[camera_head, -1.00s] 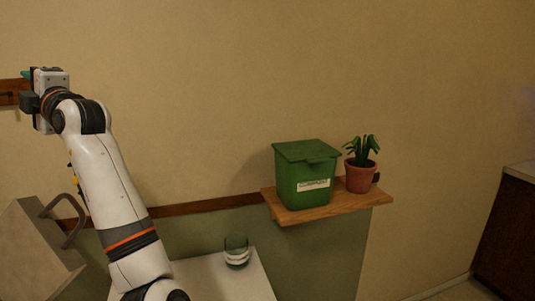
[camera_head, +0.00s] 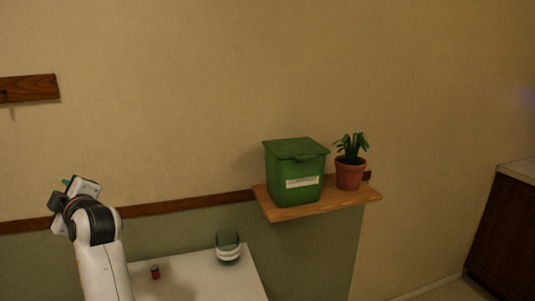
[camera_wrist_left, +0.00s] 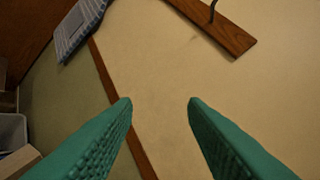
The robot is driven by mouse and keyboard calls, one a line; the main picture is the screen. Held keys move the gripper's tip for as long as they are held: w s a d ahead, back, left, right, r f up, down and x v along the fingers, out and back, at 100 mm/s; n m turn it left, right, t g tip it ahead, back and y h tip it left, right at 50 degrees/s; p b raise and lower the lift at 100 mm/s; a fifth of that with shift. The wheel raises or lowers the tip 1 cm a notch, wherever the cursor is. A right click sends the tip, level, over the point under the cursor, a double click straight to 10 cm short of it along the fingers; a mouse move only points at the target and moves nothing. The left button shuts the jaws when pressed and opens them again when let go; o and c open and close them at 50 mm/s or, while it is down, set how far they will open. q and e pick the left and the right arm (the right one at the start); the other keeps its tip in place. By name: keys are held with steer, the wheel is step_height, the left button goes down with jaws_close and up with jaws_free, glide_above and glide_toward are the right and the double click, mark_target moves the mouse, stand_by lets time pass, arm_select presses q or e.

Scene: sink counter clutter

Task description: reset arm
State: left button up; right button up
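My left arm stands at the lower left of the head view, with its wrist raised in front of the wall. Only a bit of teal finger of my left gripper shows there, at the wrist's top. In the left wrist view my left gripper (camera_wrist_left: 160,103) has its two teal fingers wide apart, with nothing between them but wall behind. My right gripper is in neither view.
A green lidded bin (camera_head: 296,172) and a potted plant (camera_head: 350,174) stand on a wooden wall shelf (camera_head: 320,204). A glass (camera_head: 228,246) and a small red item (camera_head: 155,272) are on the white table (camera_head: 200,280). A wooden rail (camera_wrist_left: 226,31) with a hook is on the wall.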

arm_select(q)
steer(key=s+d+f+m+h, duration=0.3)
steer(key=s+f+m, duration=0.1)
steer(key=f, duration=0.5)
steer(key=s+d+f+m+g+h, duration=0.1)
steer(key=s+d+f+m+h, duration=0.1)
steer(key=s+d+f+m, duration=0.45)
steer(key=s+d+f+m+h, duration=0.1)
steer(key=s+f+m+h, duration=0.15)
steer(key=f, duration=0.75)
steer(key=s+d+f+m+g+h, duration=0.3)
steer(key=s+d+f+m, duration=0.25)
steer(key=s, duration=0.55)
steer(key=s+d+f+m+g+h, duration=0.35)
steer(key=s+d+f, duration=0.3)
steer(key=s, duration=0.45)
step_height(320, 180, down, 27)
steer(key=s, duration=0.1)
steer(key=s+a+f+m+g, duration=0.1)
steer(key=s+a+f+g, duration=0.1)
steer(key=s+f, duration=1.2)
steer(key=shift+s+a+f, duration=0.15)
steer(key=shift+s+f, duration=0.25)
steer(key=shift+s, duration=0.65)
